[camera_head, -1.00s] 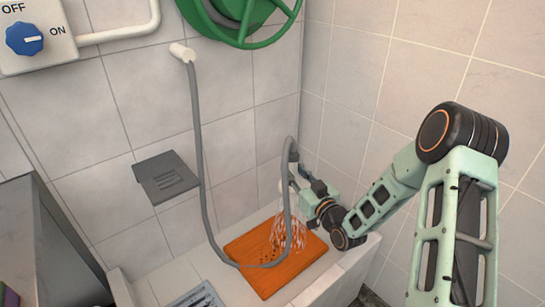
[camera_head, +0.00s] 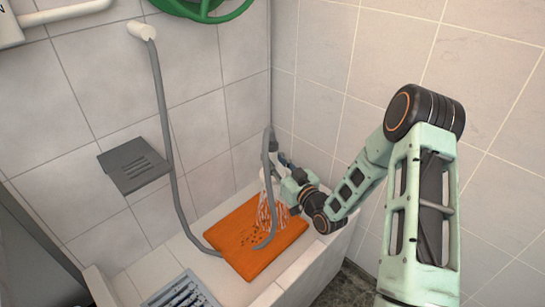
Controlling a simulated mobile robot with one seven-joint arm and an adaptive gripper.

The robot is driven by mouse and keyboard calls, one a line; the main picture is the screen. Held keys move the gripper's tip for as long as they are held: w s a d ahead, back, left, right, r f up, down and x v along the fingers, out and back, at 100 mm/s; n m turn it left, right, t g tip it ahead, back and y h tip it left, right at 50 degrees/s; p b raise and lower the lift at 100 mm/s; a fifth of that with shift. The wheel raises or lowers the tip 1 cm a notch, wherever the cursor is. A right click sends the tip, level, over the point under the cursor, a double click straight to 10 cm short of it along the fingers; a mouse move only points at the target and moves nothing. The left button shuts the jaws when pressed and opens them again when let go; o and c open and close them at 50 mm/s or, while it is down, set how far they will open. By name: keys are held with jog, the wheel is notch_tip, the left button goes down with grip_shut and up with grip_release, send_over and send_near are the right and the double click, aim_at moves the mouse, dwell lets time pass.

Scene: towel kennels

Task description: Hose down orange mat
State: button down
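The orange mat (camera_head: 234,227) lies flat on the floor of the white washing basin, with several small dark specks on it. My gripper (camera_head: 275,172) is above the mat's far right part, at the spray end of the grey hose (camera_head: 167,140). White streaks of water (camera_head: 266,208) fall from there onto the mat. The fingers look closed around the hose end, though my wrist and the hose partly hide them. The hose runs from a white wall outlet (camera_head: 141,30), loops down over the mat and rises to my gripper.
A grey wall holder (camera_head: 135,166) is on the left tiled wall. A grey drain grate (camera_head: 182,293) is in the basin left of the mat. The basin's front ledge (camera_head: 308,268) runs below my arm. A green reel (camera_head: 205,8) hangs at the top.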

jog(key=s+a+b, duration=0.2)
jog(key=s+a, duration=0.8)
jog(key=shift+s+a, duration=0.2)
dwell(2.3)
jog(key=shift+s+a, duration=0.1)
dwell(0.4)
